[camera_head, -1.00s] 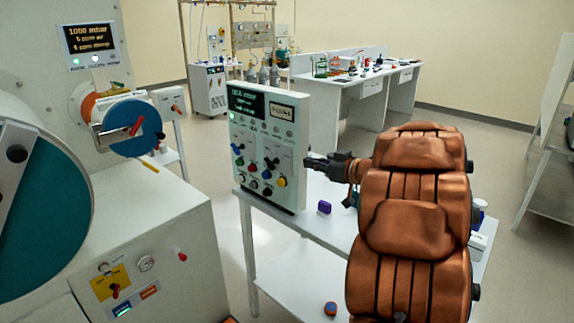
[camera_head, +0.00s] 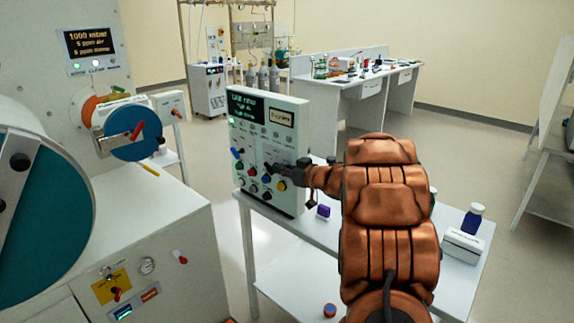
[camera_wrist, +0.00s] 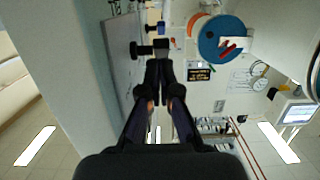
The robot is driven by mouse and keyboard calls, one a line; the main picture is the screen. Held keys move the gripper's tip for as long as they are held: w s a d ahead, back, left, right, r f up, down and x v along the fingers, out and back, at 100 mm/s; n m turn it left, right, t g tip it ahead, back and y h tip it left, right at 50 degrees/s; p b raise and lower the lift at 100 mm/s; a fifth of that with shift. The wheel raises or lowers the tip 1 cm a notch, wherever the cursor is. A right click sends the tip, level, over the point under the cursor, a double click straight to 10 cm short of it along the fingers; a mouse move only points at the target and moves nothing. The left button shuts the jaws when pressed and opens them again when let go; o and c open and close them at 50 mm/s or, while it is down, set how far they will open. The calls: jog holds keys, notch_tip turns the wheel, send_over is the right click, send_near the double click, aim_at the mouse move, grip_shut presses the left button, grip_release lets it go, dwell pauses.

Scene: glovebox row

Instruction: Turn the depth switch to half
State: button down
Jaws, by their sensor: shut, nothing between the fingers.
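The control panel (camera_head: 246,139) stands upright on a white table, with a dark display, a label and rows of coloured knobs on its face. The labels are too small to tell which knob is the depth switch. My gripper (camera_head: 271,168) is at the right half of the panel face and hides part of the controls there. In the wrist view my gripper (camera_wrist: 157,66) has its fingers together with nothing between them. A black knob (camera_wrist: 138,49) sticks out from the panel just in front of the fingertips; I cannot tell whether they touch. Its setting cannot be read.
A yellow knob (camera_head: 282,185) sits just below my gripper. A purple block (camera_head: 323,211), a blue bottle (camera_head: 473,219) and a white box (camera_head: 462,246) are on the table. The glovebox (camera_head: 150,235) is close on the left.

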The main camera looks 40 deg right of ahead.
jog(key=shift+w+f, duration=0.2)
jog(key=shift+f, duration=0.15)
jog(key=shift+f, duration=0.15)
jog(key=shift+f+b, duration=0.1)
jog(key=shift+b, duration=0.4)
jog(key=shift+t, duration=0.3)
jog(key=shift+f+t+b, duration=0.1)
jog(key=shift+t+b, duration=0.2)
jog(key=shift+b, duration=0.4)
jog(key=shift+f+b, duration=0.1)
jog(key=shift+b, duration=0.25)
